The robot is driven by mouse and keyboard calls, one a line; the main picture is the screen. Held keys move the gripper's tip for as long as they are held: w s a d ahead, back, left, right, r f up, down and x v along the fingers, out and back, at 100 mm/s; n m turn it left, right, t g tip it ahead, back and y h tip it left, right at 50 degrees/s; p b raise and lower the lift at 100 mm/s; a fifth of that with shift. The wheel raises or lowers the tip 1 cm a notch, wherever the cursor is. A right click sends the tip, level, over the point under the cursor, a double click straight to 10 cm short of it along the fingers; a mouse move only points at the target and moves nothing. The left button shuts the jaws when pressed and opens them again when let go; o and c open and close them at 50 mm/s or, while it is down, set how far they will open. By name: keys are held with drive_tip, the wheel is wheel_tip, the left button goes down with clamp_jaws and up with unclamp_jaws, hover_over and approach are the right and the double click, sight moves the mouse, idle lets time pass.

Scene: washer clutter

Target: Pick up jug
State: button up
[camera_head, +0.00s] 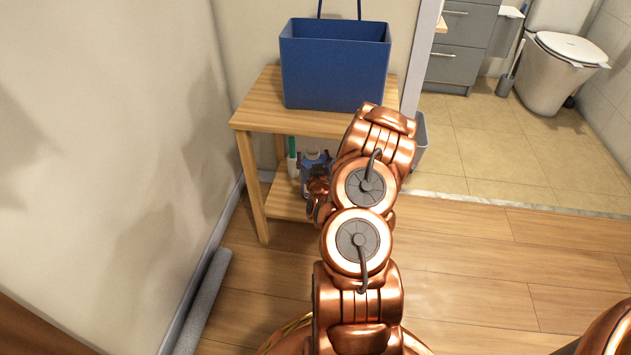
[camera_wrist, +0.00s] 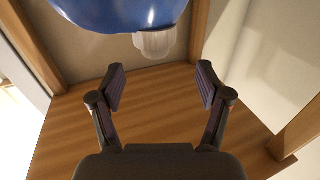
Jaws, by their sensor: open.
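In the wrist view, a glossy blue rounded body (camera_wrist: 120,14), which looks like the jug, shows at the top edge, cut off by the frame. A whitish translucent cap-like part (camera_wrist: 155,43) shows at its lower edge. My gripper (camera_wrist: 162,85) is open and empty, its two fingers apart over bare wood, with the blue body beyond the fingertips. No contact shows. In the head view, my arm reaches toward the small table's lower shelf and hides most of what is there; a bluish shape (camera_head: 316,160) shows beside my wrist, too covered to identify surely.
A wooden side table (camera_head: 262,100) carries a large blue bag (camera_head: 335,65) above the lower shelf (camera_head: 284,203). Table legs (camera_head: 252,190) bound the space. A grey roll (camera_head: 205,300) lies by the wall; floor at right is clear.

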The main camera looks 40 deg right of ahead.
sight(314, 153)
drive_tip(key=shift+w+d+f+b, duration=0.25)
drive_tip(key=shift+w+d+b, duration=0.15)
drive_tip(key=shift+w, duration=0.05)
drive_tip(key=shift+b+x, duration=0.85)
drive_tip(key=shift+x, duration=1.05)
drive_tip(key=shift+s+d+f, duration=0.1)
drive_tip(key=shift+d, duration=0.05)
clamp_jaws()
